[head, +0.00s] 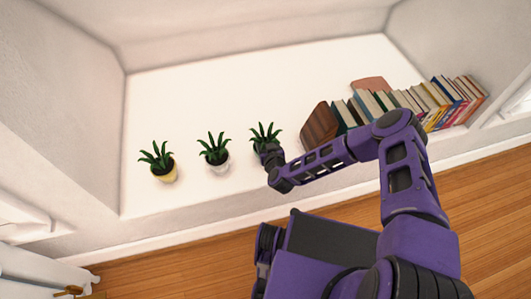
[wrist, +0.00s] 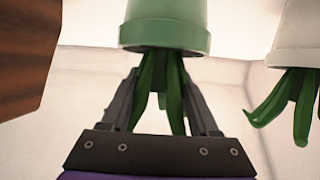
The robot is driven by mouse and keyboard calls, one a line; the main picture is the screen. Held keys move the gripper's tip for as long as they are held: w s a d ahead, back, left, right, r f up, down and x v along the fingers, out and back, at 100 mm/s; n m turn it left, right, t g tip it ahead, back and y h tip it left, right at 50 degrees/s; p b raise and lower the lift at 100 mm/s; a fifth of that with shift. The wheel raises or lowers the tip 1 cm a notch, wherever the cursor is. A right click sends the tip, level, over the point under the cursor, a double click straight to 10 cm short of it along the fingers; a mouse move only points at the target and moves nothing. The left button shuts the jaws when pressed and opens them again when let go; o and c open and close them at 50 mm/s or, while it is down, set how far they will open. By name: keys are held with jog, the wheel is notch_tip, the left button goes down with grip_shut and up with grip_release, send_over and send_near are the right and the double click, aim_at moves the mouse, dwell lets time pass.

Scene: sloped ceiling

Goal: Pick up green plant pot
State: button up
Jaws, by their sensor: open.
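The green plant pot (wrist: 166,25) fills the top middle of the wrist view, which shows it upside down. Its long green leaves (wrist: 158,85) hang between the two fingers of my gripper (wrist: 160,78). The fingers are apart, one on each side of the leaves, with their tips near the pot's rim. I cannot tell whether they touch it. In the head view the leaves of this plant (head: 263,133) show at the right end of a row of plants, and my gripper (head: 268,150) covers its pot.
A plant in a white pot (head: 216,158) stands left of it, also at right in the wrist view (wrist: 300,45). A yellow-potted plant (head: 163,173) is farther left. A brown wooden bookend (head: 319,124) and books (head: 400,100) stand to the right. The white ledge (head: 190,100) behind is clear.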

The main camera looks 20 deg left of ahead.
grip_shut()
dwell(0.3)
jog(key=shift+w, duration=0.1)
dwell(1.0)
